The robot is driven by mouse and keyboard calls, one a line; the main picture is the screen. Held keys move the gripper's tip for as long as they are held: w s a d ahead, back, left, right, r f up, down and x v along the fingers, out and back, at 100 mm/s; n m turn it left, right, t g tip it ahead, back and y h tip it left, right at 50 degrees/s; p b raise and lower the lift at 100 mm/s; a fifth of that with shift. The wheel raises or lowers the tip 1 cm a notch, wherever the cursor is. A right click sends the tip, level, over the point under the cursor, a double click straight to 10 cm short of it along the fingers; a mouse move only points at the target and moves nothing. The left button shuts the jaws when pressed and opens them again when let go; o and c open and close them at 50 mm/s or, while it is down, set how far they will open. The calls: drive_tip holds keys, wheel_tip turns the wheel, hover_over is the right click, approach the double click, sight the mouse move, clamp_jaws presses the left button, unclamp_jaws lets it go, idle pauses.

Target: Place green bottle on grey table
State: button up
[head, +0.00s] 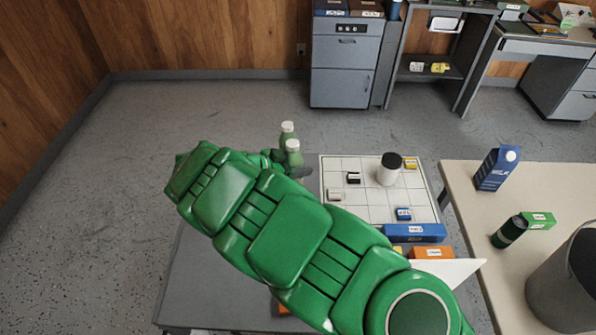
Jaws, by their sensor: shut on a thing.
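Two pale green bottles with white caps show close together at the far edge of the grey table (212,275) in the head view. The nearer green bottle (293,158) is at the end of my arm, and the farther one (287,135) is just behind it. My gripper (279,157) is shut on a green bottle, seemingly the nearer one. My green arm hides most of the fingers and the bottle's lower part. I cannot tell whether the bottle touches the table.
A blue box (413,232) and orange box (432,252) lie nearer. A cream table (470,215) at right holds a blue carton (496,170). The table's left front looks clear.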

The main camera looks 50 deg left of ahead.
drive_tip(key=shift+f, duration=1.45)
drive_tip(key=shift+f, duration=0.1)
drive_tip(key=o, duration=1)
drive_tip(key=shift+o, duration=0.2)
drive_tip(key=v, duration=1.2)
